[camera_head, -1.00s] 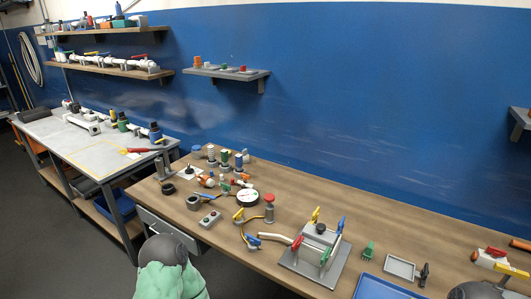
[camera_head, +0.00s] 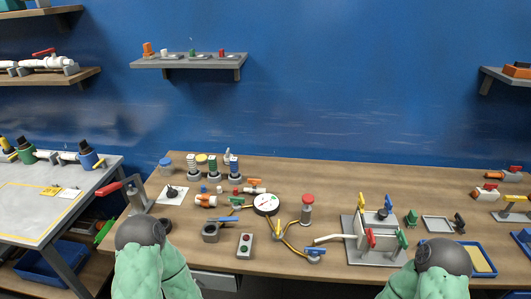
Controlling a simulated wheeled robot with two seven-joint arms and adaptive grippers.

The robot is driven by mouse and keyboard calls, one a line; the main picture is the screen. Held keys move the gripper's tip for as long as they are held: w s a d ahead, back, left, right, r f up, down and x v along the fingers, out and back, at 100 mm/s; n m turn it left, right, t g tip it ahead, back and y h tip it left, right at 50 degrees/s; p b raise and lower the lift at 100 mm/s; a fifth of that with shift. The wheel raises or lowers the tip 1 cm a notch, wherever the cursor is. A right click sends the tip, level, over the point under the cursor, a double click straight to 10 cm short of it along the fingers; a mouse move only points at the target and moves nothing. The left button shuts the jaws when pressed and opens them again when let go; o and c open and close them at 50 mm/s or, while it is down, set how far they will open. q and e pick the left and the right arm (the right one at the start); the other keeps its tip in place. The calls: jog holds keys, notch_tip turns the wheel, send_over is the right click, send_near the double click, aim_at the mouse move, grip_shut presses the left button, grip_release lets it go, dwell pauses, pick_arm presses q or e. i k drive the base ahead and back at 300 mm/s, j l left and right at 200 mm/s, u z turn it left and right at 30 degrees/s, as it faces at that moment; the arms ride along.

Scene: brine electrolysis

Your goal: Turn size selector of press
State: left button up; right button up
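A black knob on a white square plate (camera_head: 172,194) lies near the left end of the wooden workbench; it looks like a selector dial, but its markings are too small to read. Left of it stands a grey upright post (camera_head: 134,196) with a red lever (camera_head: 109,188) reaching left, which may be the press. My two green arms show at the bottom edge, each with a dark rounded joint on top. The left one is below the post and partly covers the bench edge. Neither gripper's fingers are visible.
On the workbench (camera_head: 330,185) are a round gauge (camera_head: 266,204), a red-topped post (camera_head: 307,209), a two-button box (camera_head: 245,244), and a grey-plated fixture (camera_head: 352,240) with coloured handles. A blue tray (camera_head: 484,272) is at right.

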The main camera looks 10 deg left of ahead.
aim_at(171, 194)
jog(key=i+j, duration=0.1)
jog(key=j, duration=0.3)
jog(key=i+j, duration=0.15)
jog(key=j, duration=0.25)
jog(key=i+j, duration=0.1)
jog(key=j, duration=0.3)
jog(key=k+j+u, duration=0.3)
jog(key=j+u, duration=0.15)
jog(key=j, duration=0.2)
jog(key=k+j+u, duration=0.2)
jog(key=j, duration=0.15)
jog(key=j+u, duration=0.2)
jog(key=j, duration=0.15)
